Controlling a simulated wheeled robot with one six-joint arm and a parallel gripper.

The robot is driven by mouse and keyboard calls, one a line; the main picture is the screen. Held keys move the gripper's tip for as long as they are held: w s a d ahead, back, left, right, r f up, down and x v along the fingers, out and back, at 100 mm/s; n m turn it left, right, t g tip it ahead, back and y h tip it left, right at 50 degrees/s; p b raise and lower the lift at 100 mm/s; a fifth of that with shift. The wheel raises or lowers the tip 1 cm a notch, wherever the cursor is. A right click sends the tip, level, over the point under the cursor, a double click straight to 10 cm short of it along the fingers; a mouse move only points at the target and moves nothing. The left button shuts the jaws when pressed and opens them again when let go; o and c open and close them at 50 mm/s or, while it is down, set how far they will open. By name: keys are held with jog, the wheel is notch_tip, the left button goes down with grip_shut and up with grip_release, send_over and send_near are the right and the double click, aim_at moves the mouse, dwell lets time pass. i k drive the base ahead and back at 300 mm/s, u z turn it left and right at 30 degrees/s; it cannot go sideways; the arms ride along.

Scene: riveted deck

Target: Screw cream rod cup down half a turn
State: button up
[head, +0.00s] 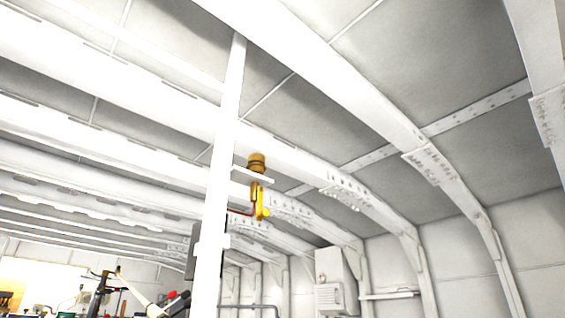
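I cannot make out the cream rod cup in the head view. My gripper does not show in it either. The view is tilted up towards the ribbed ceiling, and the bottom left corner holds only small, crowded shapes that I cannot tell apart well.
A white post (220,180) rises close by. An amber and brass fitting (257,163) with yellow parts (262,203) sits on a small bracket beside it. A white wall box (333,280) is at the back. Cluttered dark items (102,295) show low on the left.

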aim_at(255, 157)
jog(key=z, duration=0.45)
jog(key=k, duration=1)
jog(key=u, duration=0.35)
jog(key=i, duration=1.4)
jog(key=z, duration=0.15)
